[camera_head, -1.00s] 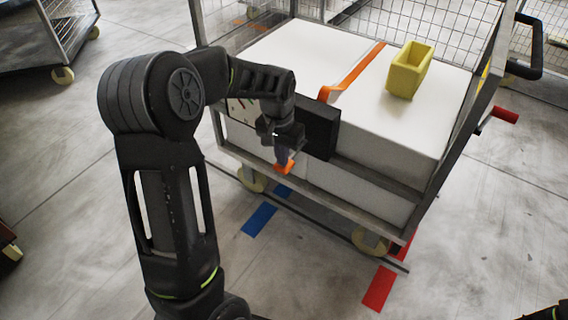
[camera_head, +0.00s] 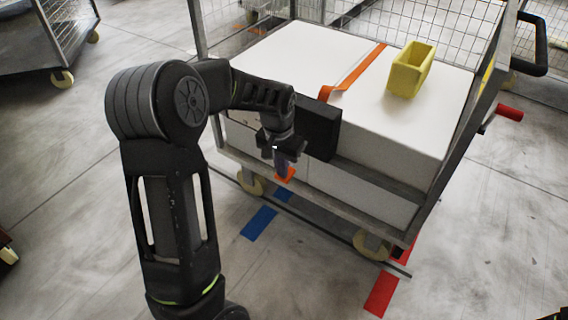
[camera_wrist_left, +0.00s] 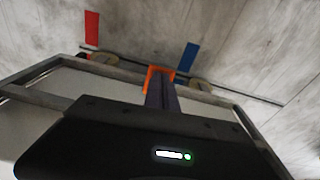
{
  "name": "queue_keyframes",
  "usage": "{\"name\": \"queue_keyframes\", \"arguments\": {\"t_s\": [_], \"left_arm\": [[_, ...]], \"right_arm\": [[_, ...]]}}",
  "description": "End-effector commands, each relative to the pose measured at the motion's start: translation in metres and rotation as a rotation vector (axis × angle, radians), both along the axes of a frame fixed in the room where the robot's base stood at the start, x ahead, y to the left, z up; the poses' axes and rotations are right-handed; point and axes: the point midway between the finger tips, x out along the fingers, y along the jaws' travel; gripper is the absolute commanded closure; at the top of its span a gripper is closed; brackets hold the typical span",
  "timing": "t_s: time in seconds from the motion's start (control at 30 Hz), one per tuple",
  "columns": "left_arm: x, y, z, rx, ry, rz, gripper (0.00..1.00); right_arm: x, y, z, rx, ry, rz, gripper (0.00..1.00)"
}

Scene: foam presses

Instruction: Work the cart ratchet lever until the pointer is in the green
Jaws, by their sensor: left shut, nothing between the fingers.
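The cart (camera_head: 385,203) carries white foam blocks (camera_head: 300,62) with an orange strap (camera_head: 353,73) across the top. My left gripper (camera_head: 281,168) is at the cart's near side, fingers pointing down, shut with nothing between the fingers. A small orange piece (camera_head: 286,175), perhaps the lever's end, is right at the fingertips. In the left wrist view the orange piece (camera_wrist_left: 151,74) shows around the dark fingers (camera_wrist_left: 162,95); I cannot tell whether they touch. The gauge and pointer are hidden behind my left arm. My right gripper is not in view.
A yellow open box (camera_head: 409,70) stands on the foam. The cart has a black push handle (camera_head: 533,45) and a red-ended bar (camera_head: 508,112) at right. Blue (camera_head: 259,222) and red (camera_head: 381,292) floor marks lie in front. Another cart (camera_head: 62,50) stands far left.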

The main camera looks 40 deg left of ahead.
Motion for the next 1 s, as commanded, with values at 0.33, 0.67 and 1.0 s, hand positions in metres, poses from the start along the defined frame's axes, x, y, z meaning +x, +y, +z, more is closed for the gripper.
{"name": "queue_keyframes", "arguments": {"t_s": [0.33,0.67,1.0], "left_arm": [[-0.031,-0.003,0.01,0.0,0.004,0.0,1.0],[-0.03,-0.003,0.013,0.0,0.001,0.0,1.0],[-0.033,-0.003,0.058,0.0,-0.002,0.0,1.0]], "right_arm": [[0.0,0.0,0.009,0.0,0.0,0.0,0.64],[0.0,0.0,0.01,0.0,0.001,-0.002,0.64],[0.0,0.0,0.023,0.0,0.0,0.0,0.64]]}}
